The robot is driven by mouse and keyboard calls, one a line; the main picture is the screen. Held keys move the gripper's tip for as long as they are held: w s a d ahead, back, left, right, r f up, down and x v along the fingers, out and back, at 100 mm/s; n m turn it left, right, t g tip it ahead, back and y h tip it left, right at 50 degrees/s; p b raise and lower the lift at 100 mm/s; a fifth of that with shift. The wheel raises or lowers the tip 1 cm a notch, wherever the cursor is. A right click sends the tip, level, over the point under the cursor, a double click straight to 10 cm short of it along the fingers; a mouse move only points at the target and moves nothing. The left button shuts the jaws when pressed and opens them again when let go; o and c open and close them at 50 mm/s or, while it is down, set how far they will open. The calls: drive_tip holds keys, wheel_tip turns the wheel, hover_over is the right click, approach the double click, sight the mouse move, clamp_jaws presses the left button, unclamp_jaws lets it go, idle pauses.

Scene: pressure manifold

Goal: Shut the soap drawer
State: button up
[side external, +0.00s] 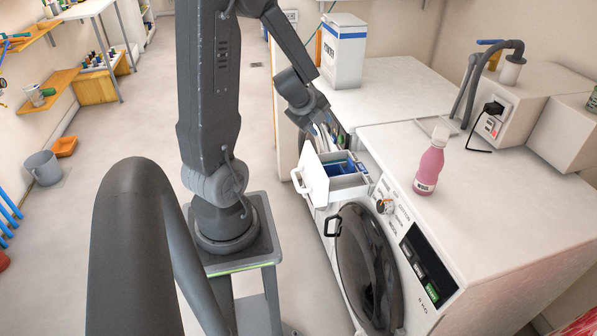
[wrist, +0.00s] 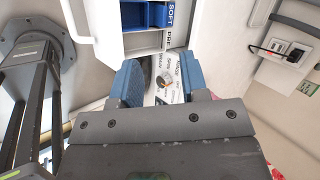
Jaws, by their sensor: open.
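The soap drawer (side external: 349,187) is pulled out of the top left of the washing machine's front. It is white with blue compartments, and its white front (side external: 312,175) has a handle. In the wrist view the open drawer (wrist: 128,41) is at the top, with blue inserts and labels reading SOFT and PRE. My gripper (side external: 328,130) is above and beyond the drawer in the side view, apart from the drawer front. In the wrist view my gripper (wrist: 160,72) has its two blue fingers spread, with nothing between them; the machine's dial shows beyond.
A white box (side external: 342,52) stands on the counter behind. Floor left of the drawer front is clear.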

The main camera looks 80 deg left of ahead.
sight(296, 181)
drive_tip(key=s+a+f+m+g+h, duration=0.2)
drive_tip(key=s+f+m+g+h, duration=0.15)
drive_tip(key=s+f, duration=0.4)
drive_tip(key=shift+g, duration=0.35)
drive_tip(key=f, duration=0.4)
drive_tip(key=w+f, duration=0.1)
drive_tip(key=f, duration=0.3)
drive_tip(key=w+f, duration=0.1)
drive_tip(key=f, duration=0.4)
drive_tip(key=shift+a, duration=0.25)
drive_tip(key=shift+c, duration=0.3)
clamp_jaws()
